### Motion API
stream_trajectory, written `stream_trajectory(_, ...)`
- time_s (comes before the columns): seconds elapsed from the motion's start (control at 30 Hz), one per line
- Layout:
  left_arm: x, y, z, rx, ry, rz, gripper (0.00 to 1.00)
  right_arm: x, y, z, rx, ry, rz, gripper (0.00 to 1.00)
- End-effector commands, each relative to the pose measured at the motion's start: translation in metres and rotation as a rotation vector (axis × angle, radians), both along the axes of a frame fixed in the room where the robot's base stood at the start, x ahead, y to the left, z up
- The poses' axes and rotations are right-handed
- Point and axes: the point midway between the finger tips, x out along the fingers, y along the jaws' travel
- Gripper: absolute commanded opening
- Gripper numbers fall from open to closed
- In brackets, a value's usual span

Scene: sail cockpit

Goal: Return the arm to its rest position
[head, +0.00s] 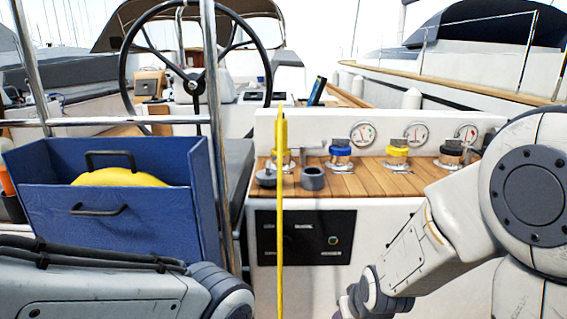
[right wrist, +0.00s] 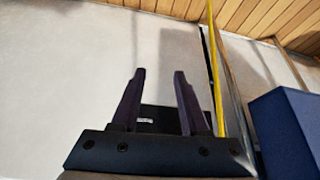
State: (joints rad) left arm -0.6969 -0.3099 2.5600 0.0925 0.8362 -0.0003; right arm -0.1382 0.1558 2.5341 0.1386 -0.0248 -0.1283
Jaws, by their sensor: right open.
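My right arm (head: 440,235) comes in from the right and bends down in front of the white console. Its gripper is mostly cut off at the bottom of the head view. In the right wrist view my right gripper (right wrist: 156,75) is open, with two dark fingers apart and nothing between them. It faces a pale wall, clear of the blue box. My left arm (head: 100,285) lies across the lower left of the head view, in front of the blue box. My left gripper is out of the picture.
A blue box (head: 40,205) with a yellow item (head: 120,177) stands at left. A yellow line (head: 280,215) hangs before the console. Winches with blue (head: 340,151) and yellow (head: 397,151) bands sit on the teak top (head: 370,180). A steering wheel (head: 128,60) stands behind.

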Motion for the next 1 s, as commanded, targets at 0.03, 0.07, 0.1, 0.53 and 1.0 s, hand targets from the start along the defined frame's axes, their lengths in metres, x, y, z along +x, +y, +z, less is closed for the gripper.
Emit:
stream_trajectory(0.03, 0.0, 0.0, 0.0, 0.0, 0.0, 0.0, 0.5, -0.008, -0.008, 0.003, 0.001, 0.029, -0.019, 0.45)
stream_trajectory(0.07, 0.0, 0.0, 0.0, 0.0, 0.0, 0.0, 0.5, -0.013, -0.011, 0.004, 0.001, 0.051, -0.028, 0.45)
stream_trajectory(0.1, 0.0, 0.0, 0.0, 0.0, 0.0, 0.0, 0.5, -0.02, -0.016, 0.005, 0.001, 0.076, -0.04, 0.45)
stream_trajectory(0.53, 0.0, 0.0, 0.0, 0.0, 0.0, 0.0, 0.5, -0.077, -0.027, 0.02, -0.022, 0.261, -0.06, 0.45)
stream_trajectory(1.0, 0.0, 0.0, 0.0, 0.0, 0.0, 0.0, 0.5, -0.132, 0.05, 0.048, -0.049, 0.339, 0.236, 0.45)
